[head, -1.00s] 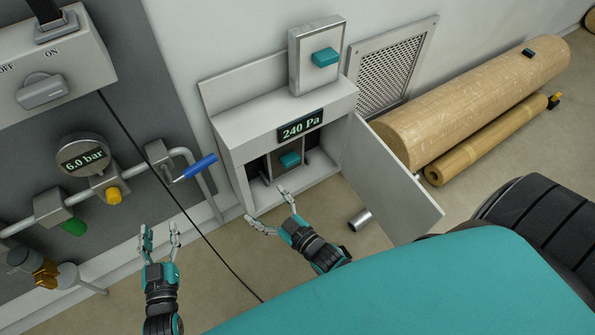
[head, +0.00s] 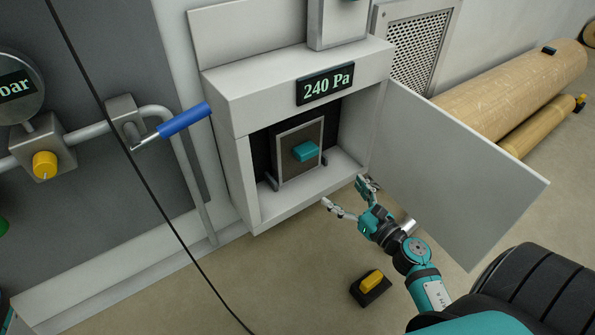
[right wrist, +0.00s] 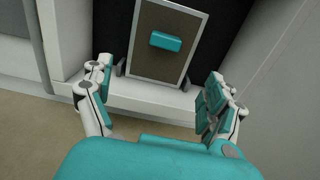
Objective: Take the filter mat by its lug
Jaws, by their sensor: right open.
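The filter mat (head: 289,165) is a brownish panel in a light frame, standing upright inside an open grey cabinet (head: 228,108). A teal block lug (head: 306,151) sticks out of its face. My right gripper (head: 344,193) is open and empty, in front of the cabinet's lower front edge, below and to the right of the lug. In the right wrist view the mat (right wrist: 158,68) and lug (right wrist: 165,42) lie ahead, beyond and between the open fingers (right wrist: 155,92), without contact. My left gripper is out of the head view.
The cabinet door (head: 455,170) stands open at the right, close to my right arm. A blue-handled lever (head: 184,119) is on the pipe at the left. A black cable (head: 150,190) hangs across the left. A yellow-and-black item (head: 371,286) lies on the floor.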

